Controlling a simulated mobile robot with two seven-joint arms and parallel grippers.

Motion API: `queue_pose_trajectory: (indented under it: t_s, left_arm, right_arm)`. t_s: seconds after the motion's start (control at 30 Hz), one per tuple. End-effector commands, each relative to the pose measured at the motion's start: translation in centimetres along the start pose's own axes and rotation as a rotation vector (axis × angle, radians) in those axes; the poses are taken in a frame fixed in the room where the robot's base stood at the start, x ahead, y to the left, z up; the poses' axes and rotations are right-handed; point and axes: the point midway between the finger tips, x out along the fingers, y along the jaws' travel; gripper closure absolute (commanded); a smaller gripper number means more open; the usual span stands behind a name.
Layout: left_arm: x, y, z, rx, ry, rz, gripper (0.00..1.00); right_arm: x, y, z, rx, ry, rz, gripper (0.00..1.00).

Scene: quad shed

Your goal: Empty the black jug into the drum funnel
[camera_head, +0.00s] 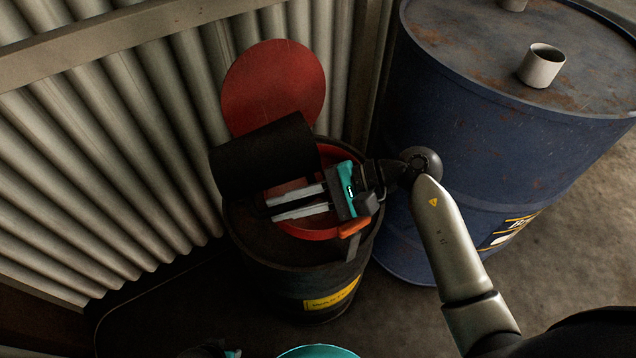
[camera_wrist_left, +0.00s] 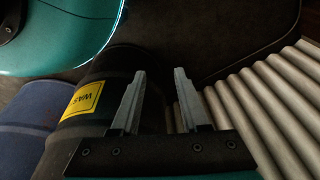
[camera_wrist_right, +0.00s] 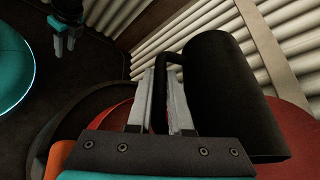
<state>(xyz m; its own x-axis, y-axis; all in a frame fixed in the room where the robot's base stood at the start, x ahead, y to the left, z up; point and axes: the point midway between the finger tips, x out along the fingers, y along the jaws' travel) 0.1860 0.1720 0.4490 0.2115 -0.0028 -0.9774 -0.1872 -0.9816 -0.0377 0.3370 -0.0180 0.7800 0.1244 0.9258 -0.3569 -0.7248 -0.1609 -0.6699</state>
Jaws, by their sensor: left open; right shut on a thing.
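The black jug (camera_head: 262,156) lies tipped on its side above the black drum (camera_head: 290,268). My right gripper (camera_head: 270,207) is shut on the jug's handle, which shows between its fingers in the right wrist view (camera_wrist_right: 163,95). The red funnel (camera_head: 325,233) sits on the drum top under the jug and gripper, partly hidden by them. Its round red lid (camera_head: 273,85) stands open behind. Whether anything flows from the jug cannot be seen. My left gripper (camera_wrist_left: 160,100) is open and empty, low near the drum, whose yellow label (camera_wrist_left: 82,101) shows in the left wrist view.
A rusty blue drum (camera_head: 500,130) with a small grey cup-like piece (camera_head: 541,66) on top stands close on the right. A corrugated metal wall (camera_head: 110,140) is close behind and to the left. Bare floor (camera_head: 570,235) shows at the right.

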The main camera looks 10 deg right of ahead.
Motion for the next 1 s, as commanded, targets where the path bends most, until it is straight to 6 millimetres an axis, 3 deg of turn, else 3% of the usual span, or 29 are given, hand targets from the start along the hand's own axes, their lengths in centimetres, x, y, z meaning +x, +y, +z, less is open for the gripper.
queue_pose_trajectory:
  t_s: [1.0]
  left_arm:
    - [-1.7,0.6,-1.6,-0.004,0.002,0.008,0.55]
  right_arm:
    - [1.6,-1.0,0.6,0.006,-0.040,-0.040,1.00]
